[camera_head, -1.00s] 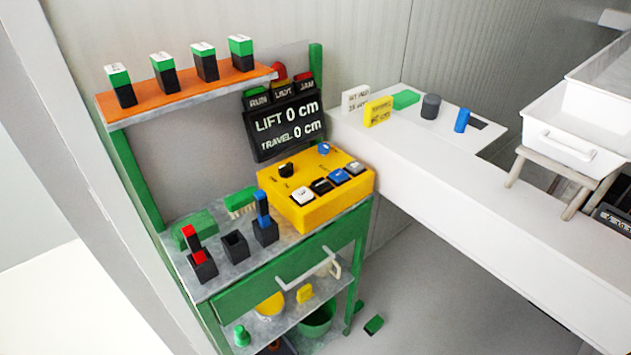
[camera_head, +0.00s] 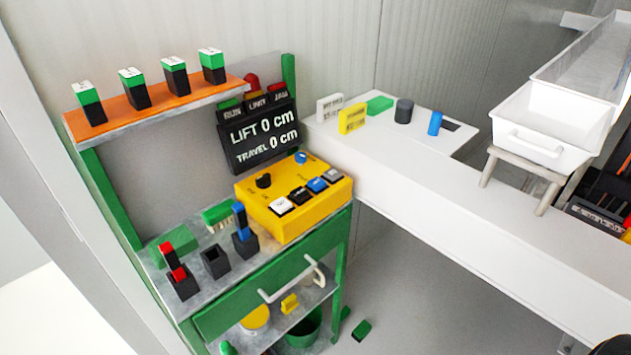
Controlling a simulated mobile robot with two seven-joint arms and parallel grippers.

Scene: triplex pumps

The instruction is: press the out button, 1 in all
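A yellow control box (camera_head: 300,208) sits on the right end of the green workbench's grey top. Along its front edge is a row of square buttons: a white button (camera_head: 281,206), a black button (camera_head: 299,196), a blue button (camera_head: 317,185) and a grey button (camera_head: 333,176). A black knob (camera_head: 264,181) and a blue knob (camera_head: 301,158) are behind them. The labels are too small to read, so I cannot tell which is the out button. A black display (camera_head: 260,135) behind the box reads LIFT 0 cm and TRAVEL 0 cm. Neither gripper is in view.
The green bench (camera_head: 270,290) has a drawer handle sticking out in front. Black holders with red and blue pieces stand left of the box. An orange shelf (camera_head: 155,108) hangs above. A white counter (camera_head: 450,195) runs to the right, with a white tray (camera_head: 545,135) raised on it.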

